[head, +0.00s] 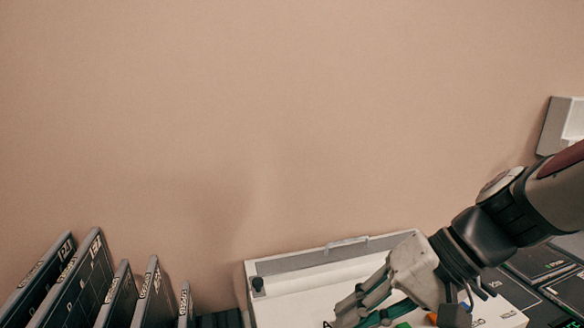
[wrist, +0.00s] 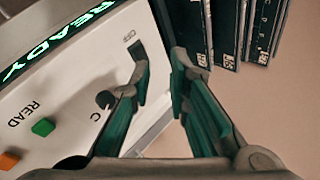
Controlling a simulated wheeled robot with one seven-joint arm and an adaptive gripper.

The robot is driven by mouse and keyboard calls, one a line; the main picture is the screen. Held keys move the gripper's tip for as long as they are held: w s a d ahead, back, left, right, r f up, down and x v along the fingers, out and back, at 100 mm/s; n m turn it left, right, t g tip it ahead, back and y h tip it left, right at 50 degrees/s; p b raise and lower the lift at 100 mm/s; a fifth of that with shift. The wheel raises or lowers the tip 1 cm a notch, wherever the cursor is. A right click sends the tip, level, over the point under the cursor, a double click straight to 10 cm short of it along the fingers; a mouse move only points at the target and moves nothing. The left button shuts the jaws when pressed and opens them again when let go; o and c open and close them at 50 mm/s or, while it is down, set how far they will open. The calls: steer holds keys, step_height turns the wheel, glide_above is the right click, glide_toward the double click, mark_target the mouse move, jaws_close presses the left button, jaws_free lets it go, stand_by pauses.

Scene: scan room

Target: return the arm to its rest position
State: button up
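My gripper (head: 345,312) hangs at the lower right of the head view, above a white device (head: 300,292). In the wrist view my gripper (wrist: 160,55) has its two teal-padded fingers apart, with nothing held between them. The white device's panel (wrist: 60,95) fills the left of that view, with one fingertip in front of it near the label OFF. The head view shows my arm reaching in from the right edge. I cannot tell whether a fingertip touches the panel.
A green button (wrist: 43,127), an orange button (wrist: 9,160) and a black knob (wrist: 105,98) sit on the panel. A green READY display (wrist: 60,42) glows above. Dark upright plates (head: 85,285) stand at the lower left. A bare wall (head: 250,120) lies behind.

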steer(key=s+d+r+n+t+h, duration=0.1)
steer(key=s+d+r+t+h, duration=0.2)
steer(key=s+d+h, duration=0.5)
steer(key=shift+s+d+r+n+p, duration=0.35)
steer(key=shift+d+r, duration=0.2)
steer(key=shift+d, duration=0.55)
